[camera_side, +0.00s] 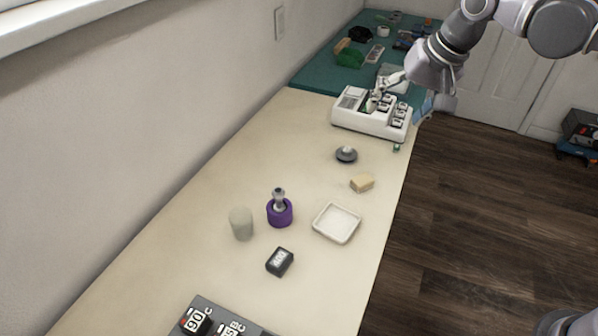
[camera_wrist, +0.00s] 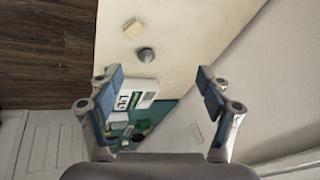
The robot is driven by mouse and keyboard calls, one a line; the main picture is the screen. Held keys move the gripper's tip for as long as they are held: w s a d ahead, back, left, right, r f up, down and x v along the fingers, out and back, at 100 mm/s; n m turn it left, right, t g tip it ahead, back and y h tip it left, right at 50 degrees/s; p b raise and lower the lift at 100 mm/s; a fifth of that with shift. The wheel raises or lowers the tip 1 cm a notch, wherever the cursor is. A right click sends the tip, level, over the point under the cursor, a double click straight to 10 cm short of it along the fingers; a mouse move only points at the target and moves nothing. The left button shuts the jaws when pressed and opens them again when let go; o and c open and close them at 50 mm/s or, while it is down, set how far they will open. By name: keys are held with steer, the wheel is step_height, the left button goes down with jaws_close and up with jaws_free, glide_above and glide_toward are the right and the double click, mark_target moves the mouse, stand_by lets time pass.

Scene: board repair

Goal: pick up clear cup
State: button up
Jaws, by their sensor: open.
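The clear cup (camera_side: 241,224) is a cloudy, greyish cylinder standing upright on the cream table, left of a purple ring holder in the side view. It does not show in the wrist view. My gripper (camera_wrist: 160,76) is open, with its two blue-padded fingers spread wide and nothing held between them. In the side view my gripper is at the upper right, above the far end of the table near the white device, well away from the cup.
The purple holder (camera_side: 280,213) stands close beside the cup. A white tray (camera_side: 338,223), a black block (camera_side: 279,262), a sponge-like block (camera_side: 362,183) and a grey dome (camera_side: 346,155) lie nearby. The white device (camera_side: 371,125) stands farther back. A wall runs along the left.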

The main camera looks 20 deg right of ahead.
steer(key=w+a+f+m+g, duration=0.2)
steer(key=w+a, duration=0.5)
steer(key=a, duration=0.2)
steer(key=m+g, duration=0.3)
steer(key=m, duration=0.3)
glide_above(242, 220)
steer(key=s, duration=0.1)
step_height(242, 220, down, 15)
steer(key=shift+m, duration=0.3)
steer(key=f, duration=0.7)
steer(key=s+f, duration=0.1)
steer(key=f, duration=0.2)
steer(key=shift+s+f, duration=0.1)
steer(key=shift+f, duration=0.2)
steer(key=shift+a+f, duration=0.1)
steer(key=shift+f, duration=0.5)
steer(key=shift+c, duration=0.3)
steer(key=c, duration=1)
